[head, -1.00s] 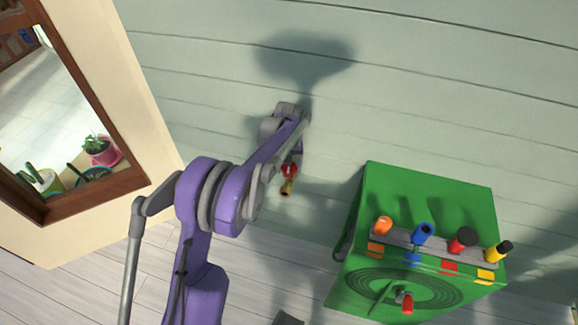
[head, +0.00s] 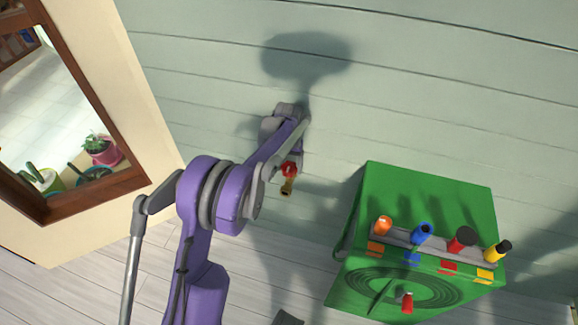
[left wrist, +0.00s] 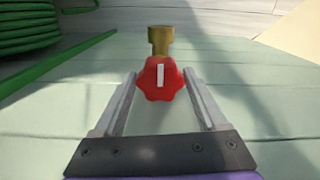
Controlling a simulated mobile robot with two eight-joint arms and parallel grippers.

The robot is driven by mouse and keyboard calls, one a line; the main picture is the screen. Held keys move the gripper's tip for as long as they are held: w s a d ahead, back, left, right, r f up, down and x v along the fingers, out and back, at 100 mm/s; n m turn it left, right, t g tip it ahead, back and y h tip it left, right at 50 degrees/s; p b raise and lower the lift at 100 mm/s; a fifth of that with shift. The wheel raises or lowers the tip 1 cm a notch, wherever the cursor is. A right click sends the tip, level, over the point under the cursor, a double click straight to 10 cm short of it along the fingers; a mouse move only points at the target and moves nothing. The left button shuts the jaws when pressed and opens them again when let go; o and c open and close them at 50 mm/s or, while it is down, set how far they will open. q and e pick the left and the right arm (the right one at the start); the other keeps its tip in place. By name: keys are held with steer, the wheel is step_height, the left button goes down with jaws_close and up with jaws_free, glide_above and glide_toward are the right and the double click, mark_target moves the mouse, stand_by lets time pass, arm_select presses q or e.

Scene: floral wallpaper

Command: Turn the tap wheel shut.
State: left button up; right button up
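The red tap wheel (left wrist: 173,82) is lobed and has a white bar on its face, upright in the left wrist view. The brass tap (left wrist: 161,40) shows beyond it. In the head view the wheel (head: 289,169) and tap (head: 287,187) are small, low on the wall, partly hidden by my left arm. My left gripper (left wrist: 160,84) is open, one finger on each side of the wheel, the tips very close to its edges. I cannot tell whether they touch it. In the head view the left gripper (head: 292,161) is mostly hidden.
A green box (head: 420,200) with several coloured knobs and a coiled green hose (left wrist: 35,25) stands right of the tap. A wood-framed opening with potted plants (head: 100,150) is at the left. Pale plank wall surrounds the tap.

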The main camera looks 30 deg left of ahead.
mark_target(289, 168)
arm_select(q)
steer(key=o, duration=0.3)
step_height(289, 168, up, 11)
steer(key=shift+f+p, duration=0.1)
steer(key=shift+p, duration=0.95)
arm_select(e)
step_height(289, 168, up, 3)
steer(key=shift+s+f, duration=0.1)
steer(key=shift+f, duration=0.1)
